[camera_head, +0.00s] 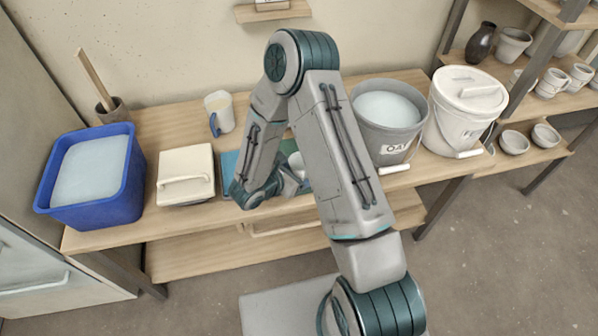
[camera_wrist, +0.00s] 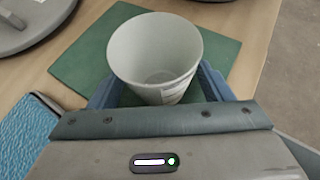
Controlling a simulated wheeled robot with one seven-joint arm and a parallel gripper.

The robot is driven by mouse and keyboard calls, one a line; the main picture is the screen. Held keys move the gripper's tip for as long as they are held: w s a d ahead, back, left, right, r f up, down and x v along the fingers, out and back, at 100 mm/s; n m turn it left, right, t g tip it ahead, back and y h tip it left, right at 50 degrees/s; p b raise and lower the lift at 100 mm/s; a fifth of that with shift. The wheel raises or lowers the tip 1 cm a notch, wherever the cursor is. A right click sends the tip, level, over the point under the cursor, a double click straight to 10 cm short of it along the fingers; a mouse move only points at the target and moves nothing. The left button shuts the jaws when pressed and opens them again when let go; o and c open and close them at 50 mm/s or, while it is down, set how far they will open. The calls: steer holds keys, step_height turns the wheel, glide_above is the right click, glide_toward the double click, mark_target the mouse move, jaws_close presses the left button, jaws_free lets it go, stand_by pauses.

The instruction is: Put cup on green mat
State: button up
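The cup (camera_wrist: 150,60) is pale grey-white, empty and upright, with a small printed label on its side. In the wrist view it stands between the two blue fingers of my gripper (camera_wrist: 158,78), which press against its left and right sides. The green mat (camera_wrist: 82,66) lies flat on the wooden table around and beneath the cup. The cup's base is hidden, so I cannot tell whether it touches the mat. In the head view my arm covers most of the cup (camera_head: 296,160) and the mat.
A blue textured cloth (camera_wrist: 48,140) lies left of the mat. A grey bucket (camera_head: 375,133) and a lidded white bucket (camera_head: 455,122) stand to the right. A lidded cream box (camera_head: 184,165), a blue tub (camera_head: 128,185) and a blue-handled jug (camera_head: 222,108) are to the left.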

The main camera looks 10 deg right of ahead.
steer(key=shift+r, duration=0.2)
steer(key=v, duration=1.1)
steer(key=shift+w, duration=0.1)
steer(key=shift+s+a+r, duration=0.25)
steer(key=shift+s+r, duration=0.05)
steer(key=s+d+r+m+g+y, duration=0.1)
steer(key=s+d+r+m+g, duration=0.65)
steer(key=d+r+m, duration=0.45)
steer(key=s+a+r+m+t+y, duration=0.2)
steer(key=s+r+m+y, duration=0.4)
steer(key=m, duration=0.6)
step_height(320, 180, up, 3)
steer(key=t+y, duration=0.1)
steer(key=y, duration=0.2)
steer(key=shift+s+f+m, duration=0.15)
steer(key=shift+f+m, duration=0.05)
steer(key=shift+m, duration=0.2)
